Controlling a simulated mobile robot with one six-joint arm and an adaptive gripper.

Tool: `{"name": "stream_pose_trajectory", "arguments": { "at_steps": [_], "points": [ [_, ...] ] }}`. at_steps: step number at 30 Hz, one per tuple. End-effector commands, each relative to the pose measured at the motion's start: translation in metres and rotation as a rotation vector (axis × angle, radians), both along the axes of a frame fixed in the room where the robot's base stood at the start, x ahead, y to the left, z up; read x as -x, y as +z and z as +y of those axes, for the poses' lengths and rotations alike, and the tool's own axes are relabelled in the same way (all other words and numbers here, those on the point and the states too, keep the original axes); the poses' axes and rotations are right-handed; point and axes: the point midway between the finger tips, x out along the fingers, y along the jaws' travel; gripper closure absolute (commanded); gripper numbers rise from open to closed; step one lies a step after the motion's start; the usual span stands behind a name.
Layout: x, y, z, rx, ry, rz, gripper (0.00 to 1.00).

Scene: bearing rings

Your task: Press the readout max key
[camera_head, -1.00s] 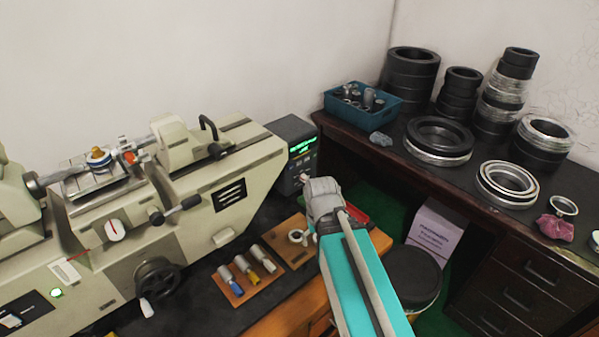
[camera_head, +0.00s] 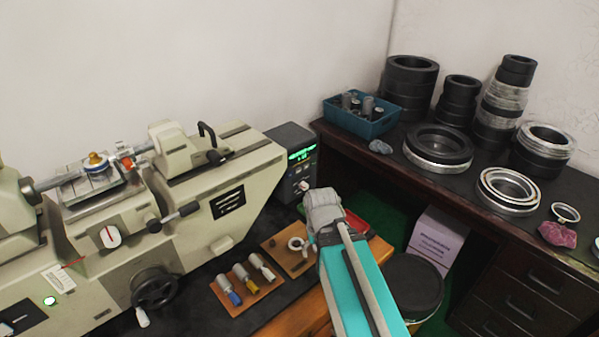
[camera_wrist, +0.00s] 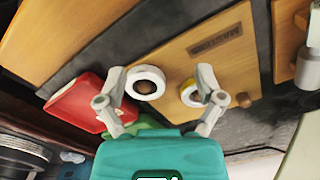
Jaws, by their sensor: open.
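The readout (camera_head: 294,158) is a dark box with a lit green display, standing at the right end of the cream machine. A pale knob or key (camera_head: 303,186) shows low on its front face; the individual keys are too small to tell apart. My gripper (camera_wrist: 160,98) is open and empty in the wrist view, with its two fingers spread above a wooden board. In the head view my arm (camera_head: 345,255) reaches up from the bottom, its end just below and right of the readout. The gripper's fingers are mostly hidden there. The readout is not clearly visible in the wrist view.
A wooden board (camera_wrist: 221,65) holds pale rings. A red tray (camera_wrist: 82,100) lies beside it. Another wooden block (camera_head: 232,300) carries several coloured-handled cylinders. The cream machine (camera_head: 185,215) borders the left. A dark bench (camera_head: 380,150) with bearing rings stands at right.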

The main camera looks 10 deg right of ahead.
Motion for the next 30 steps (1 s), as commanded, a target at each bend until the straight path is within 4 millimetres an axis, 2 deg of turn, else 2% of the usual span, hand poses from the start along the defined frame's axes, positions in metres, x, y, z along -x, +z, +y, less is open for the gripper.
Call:
{"name": "stream_pose_trajectory", "arguments": {
  "at_steps": [1, 2, 13, 30],
  "points": [
    [0.0, 0.0, 0.0, 0.0, 0.0, 0.0, 0.24],
    [0.0, 0.0, 0.0, 0.0, 0.0, 0.0, 0.3],
    [0.0, 0.0, 0.0, 0.0, 0.0, 0.0, 0.99],
    [0.0, 0.0, 0.0, 0.0, 0.0, 0.0, 1.0]
  ]
}}
